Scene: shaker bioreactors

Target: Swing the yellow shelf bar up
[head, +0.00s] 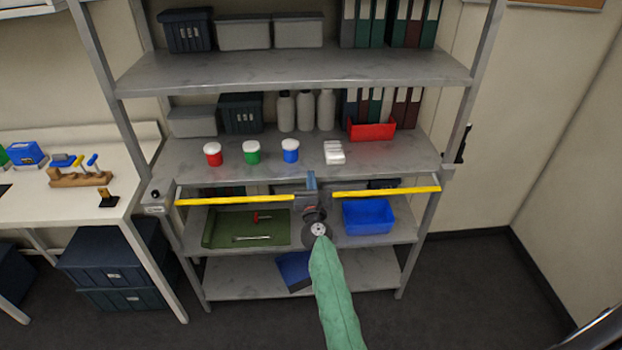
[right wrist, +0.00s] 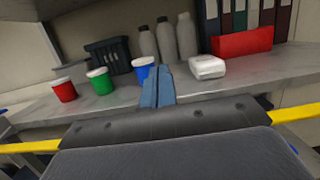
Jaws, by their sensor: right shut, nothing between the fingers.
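The yellow shelf bar (head: 385,192) runs nearly level across the front of the shelf unit, a little below the edge of the shelf with the tubs. Its ends also show at both sides of the right wrist view (right wrist: 290,116). My right gripper (head: 311,178) is in front of the middle of the bar and hides that part. Its blue fingers (right wrist: 157,85) are shut together, empty, and point at the shelf edge. I cannot tell whether the gripper touches the bar. My left gripper is out of view.
Red (head: 213,154), green (head: 251,152) and blue (head: 290,151) tubs and a white box (head: 334,153) stand on the shelf above the bar. A green tray (head: 222,228) and a blue bin (head: 368,216) sit below it. A white workbench (head: 60,210) stands at left.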

